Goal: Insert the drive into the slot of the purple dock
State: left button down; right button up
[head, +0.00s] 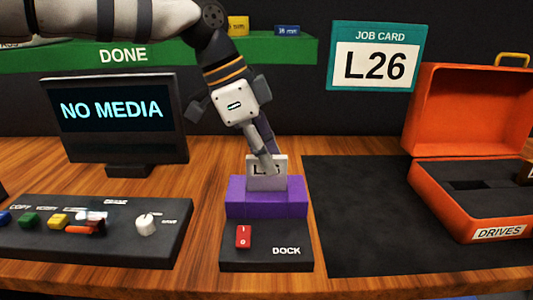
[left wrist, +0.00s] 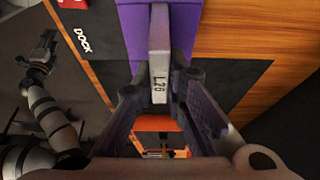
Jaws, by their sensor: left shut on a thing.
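The drive (head: 281,180) is a light grey block. My left gripper (head: 268,162) comes down from above and is shut on the drive, with a finger on either side in the left wrist view (left wrist: 157,88). The drive stands upright at the top of the purple dock (head: 266,210). The slot is hidden, so I cannot tell how deep the drive sits. My right gripper (left wrist: 38,55) shows small at the left of the wrist view, its jaws unclear.
The dock's black base has a red switch (head: 243,236). A monitor (head: 118,120) reads NO MEDIA, and a job card (head: 375,58) reads L26. A button panel (head: 90,238) is at left, an orange drives case (head: 450,205) at right. The dark mat (head: 365,215) is clear.

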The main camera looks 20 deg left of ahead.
pick_arm(q)
jog(key=shift+f, duration=0.5)
jog(key=c, duration=1.6)
grip_release()
jog(key=shift+o, duration=0.2)
jog(key=shift+r, duration=5.5)
